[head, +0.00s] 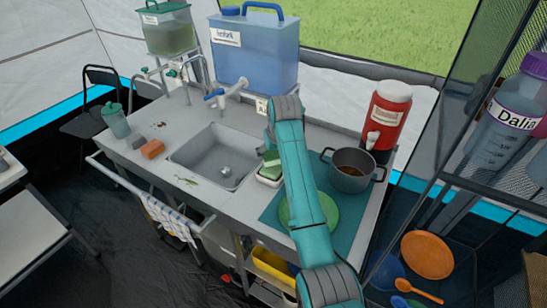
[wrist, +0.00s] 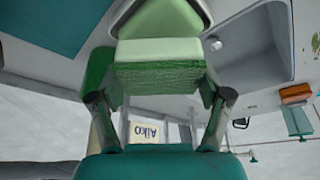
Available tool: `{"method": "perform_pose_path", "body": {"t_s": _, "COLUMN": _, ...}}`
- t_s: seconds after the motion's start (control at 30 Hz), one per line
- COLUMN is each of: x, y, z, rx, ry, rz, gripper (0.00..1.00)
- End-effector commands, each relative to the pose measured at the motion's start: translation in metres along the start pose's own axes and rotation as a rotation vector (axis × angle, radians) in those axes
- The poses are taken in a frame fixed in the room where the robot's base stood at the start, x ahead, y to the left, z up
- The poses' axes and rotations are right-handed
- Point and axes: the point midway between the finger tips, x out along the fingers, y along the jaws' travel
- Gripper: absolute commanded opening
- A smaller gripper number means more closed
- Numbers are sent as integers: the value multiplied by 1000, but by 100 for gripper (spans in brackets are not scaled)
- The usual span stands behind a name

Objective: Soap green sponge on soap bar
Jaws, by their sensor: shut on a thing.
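My gripper (wrist: 158,96) is shut on a green sponge (wrist: 158,75), with a finger at each side. The sponge has a light green layer and a darker, rough green layer. In the head view the sponge (head: 271,156) is at the right of the sink, over or in a small white dish (head: 267,182). My arm hides part of both, and my fingers do not show clearly there. In the wrist view a pale-rimmed green shape (wrist: 165,20) lies just beyond the sponge. I cannot tell whether it is the soap bar, or whether the sponge touches it.
The sink (head: 218,156) is left of the dish. A green plate (head: 322,213) lies on a teal mat (head: 348,212), with a grey pot (head: 352,172) behind. An orange-brown block (head: 152,149) lies left of the sink. A blue water tank (head: 255,50) and red dispenser (head: 386,112) stand behind.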

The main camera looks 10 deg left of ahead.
Motion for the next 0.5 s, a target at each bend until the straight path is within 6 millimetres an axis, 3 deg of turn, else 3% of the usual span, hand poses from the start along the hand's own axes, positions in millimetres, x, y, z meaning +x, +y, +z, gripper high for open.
{"method": "perform_pose_path", "body": {"t_s": 0.5, "x": -30, "y": 0, "z": -12, "rx": 0, "ry": 1, "rz": 0, "gripper": 49}}
